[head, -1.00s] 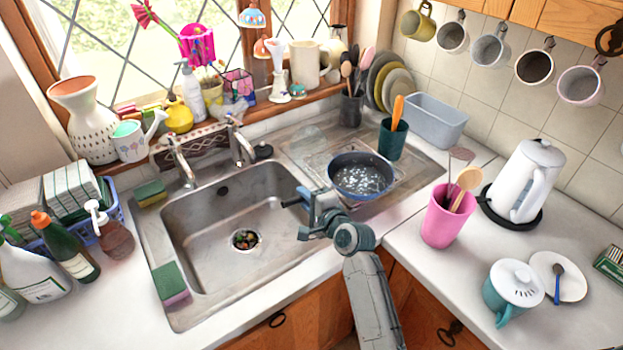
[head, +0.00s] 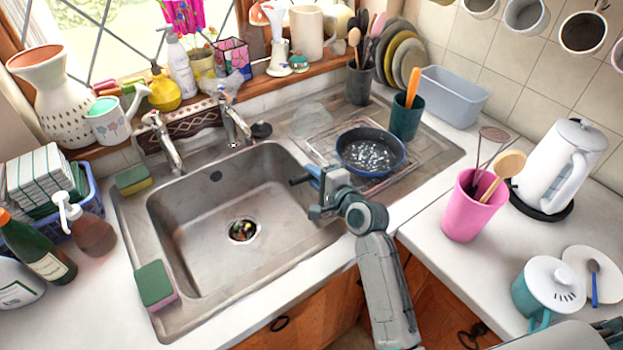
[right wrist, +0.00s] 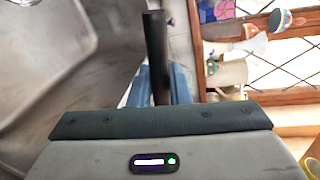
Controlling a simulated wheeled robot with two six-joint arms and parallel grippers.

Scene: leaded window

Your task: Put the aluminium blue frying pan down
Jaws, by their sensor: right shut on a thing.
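The blue frying pan (head: 371,155), with a dark speckled inside, is over the metal drainer to the right of the sink basin. It looks about level; I cannot tell whether its base touches the drainer (head: 435,160). My right gripper (head: 318,188) is shut on its dark handle, which points left over the basin's right edge. In the right wrist view the black handle (right wrist: 155,55) stands between the blue fingers (right wrist: 160,88), and the pan's bowl is not seen. My left gripper is not in view.
A green cup with an orange handle (head: 404,122) stands close behind the pan. A pink utensil pot (head: 470,208) and a white kettle (head: 562,165) are on the right counter. The sink basin (head: 215,230) is open on the left. A tap (head: 236,125) is behind it.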

